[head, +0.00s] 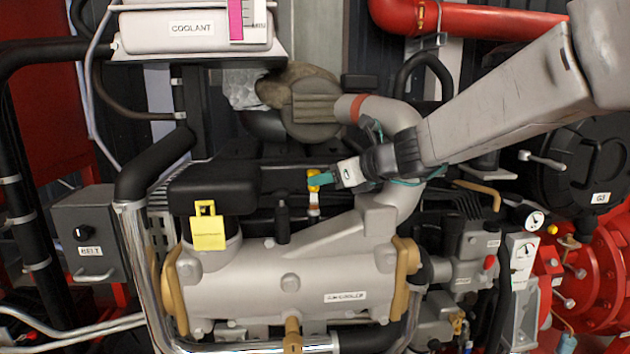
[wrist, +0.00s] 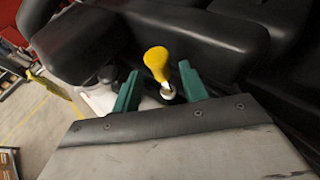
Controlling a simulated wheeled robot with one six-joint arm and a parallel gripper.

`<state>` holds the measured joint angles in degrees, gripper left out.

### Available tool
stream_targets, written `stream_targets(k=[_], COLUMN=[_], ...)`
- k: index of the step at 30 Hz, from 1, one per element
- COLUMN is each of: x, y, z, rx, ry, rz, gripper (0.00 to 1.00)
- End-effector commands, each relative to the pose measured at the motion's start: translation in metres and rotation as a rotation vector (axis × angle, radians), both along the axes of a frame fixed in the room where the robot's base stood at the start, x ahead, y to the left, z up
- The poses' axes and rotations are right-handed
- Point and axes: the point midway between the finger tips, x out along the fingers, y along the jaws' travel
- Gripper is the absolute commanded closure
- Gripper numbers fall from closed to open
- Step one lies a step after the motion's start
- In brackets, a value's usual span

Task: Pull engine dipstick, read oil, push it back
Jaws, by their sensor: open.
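The engine dipstick has a yellow handle (head: 313,180) and stands upright on the engine, behind the grey cooler body. Its lower part is a pale tube with an orange-brown band. In the wrist view the yellow handle (wrist: 157,61) shows between my two green fingers, with a metal collar below it. My gripper (head: 322,179) is open at the dipstick handle, coming in from the right. In the wrist view my gripper (wrist: 160,85) has one finger on each side of the dipstick, with gaps visible. The dipstick's lower end is hidden inside the engine.
The grey cooler (head: 285,285) lies in front, with a yellow tag (head: 207,228) at its left. A black upright stub (head: 282,220) stands left of the dipstick. A black cover (head: 212,187) and a grey pipe (head: 398,130) are close by. A coolant tank (head: 192,30) sits above.

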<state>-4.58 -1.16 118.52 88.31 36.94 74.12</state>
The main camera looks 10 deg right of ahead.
Motion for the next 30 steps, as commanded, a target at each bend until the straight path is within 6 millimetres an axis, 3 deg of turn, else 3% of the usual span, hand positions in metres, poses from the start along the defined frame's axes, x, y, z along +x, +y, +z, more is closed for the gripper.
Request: stream_targets(k=[7, 18, 23, 30], x=[0.022, 0.027, 0.027, 0.028], y=[0.023, 0.028, 0.028, 0.024], z=[-0.013, -0.016, -0.016, -0.018], rx=[-0.001, -0.002, -0.002, -0.001], ry=[0.000, -0.002, -0.002, 0.000], rz=[0.003, 0.002, 0.002, -0.002], gripper=[0.56, 0.56, 0.98, 1.00])
